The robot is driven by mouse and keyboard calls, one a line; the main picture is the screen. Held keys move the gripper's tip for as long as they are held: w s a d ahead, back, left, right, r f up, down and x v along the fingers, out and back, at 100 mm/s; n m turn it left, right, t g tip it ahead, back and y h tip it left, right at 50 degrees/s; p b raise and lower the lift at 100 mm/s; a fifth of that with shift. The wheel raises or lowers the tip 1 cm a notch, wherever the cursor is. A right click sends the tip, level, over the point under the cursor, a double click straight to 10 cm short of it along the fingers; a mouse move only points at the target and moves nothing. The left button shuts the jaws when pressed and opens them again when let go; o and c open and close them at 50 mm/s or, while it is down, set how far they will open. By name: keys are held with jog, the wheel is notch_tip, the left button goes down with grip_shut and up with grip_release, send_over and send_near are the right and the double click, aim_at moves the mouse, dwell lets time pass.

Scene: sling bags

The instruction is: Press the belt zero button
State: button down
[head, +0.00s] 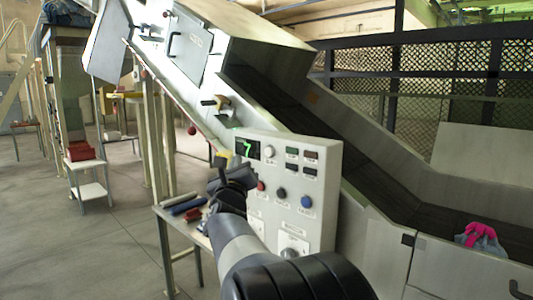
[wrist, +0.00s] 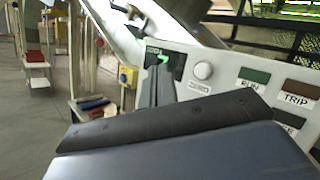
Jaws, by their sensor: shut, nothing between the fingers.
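The control panel (head: 322,165) stands in front of the conveyor. A round white button (head: 268,151) sits on its upper left, right of a small dark display (head: 247,148) showing a green 7. In the wrist view the white button (wrist: 203,71) has a small label under it, too blurred to read surely. My gripper (head: 238,163) is shut and empty at the panel's left part. In the wrist view my gripper's fingertips (wrist: 160,70) overlap the display, left of the white button, and appear apart from that button.
Red (head: 261,186), black (head: 281,194) and blue (head: 306,202) buttons sit lower on the panel. RUN (wrist: 254,76) and TRIP (wrist: 299,90) indicators are right of the white button. A yellow box (wrist: 127,98) is left. A pink-and-grey bag (head: 480,238) lies on the belt.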

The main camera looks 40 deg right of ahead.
aim_at(265, 150)
jog(key=shift+w+d+b, duration=0.15)
jog(key=shift+d+b, duration=0.4)
jog(key=shift+d, duration=1.6)
jog(key=shift+w+d+b, duration=0.15)
jog(key=shift+d+b, duration=0.4)
jog(key=shift+d, duration=1.55)
jog(key=shift+d, duration=0.1)
jog(key=shift+d+f+b, duration=0.1)
jog(key=shift+d+b, duration=0.2)
jog(key=shift+b, duration=0.4)
jog(key=shift+w+d+b, duration=0.1)
jog(key=shift+d+b, duration=0.4)
jog(key=shift+b, duration=0.1)
jog(key=shift+a, duration=0.85)
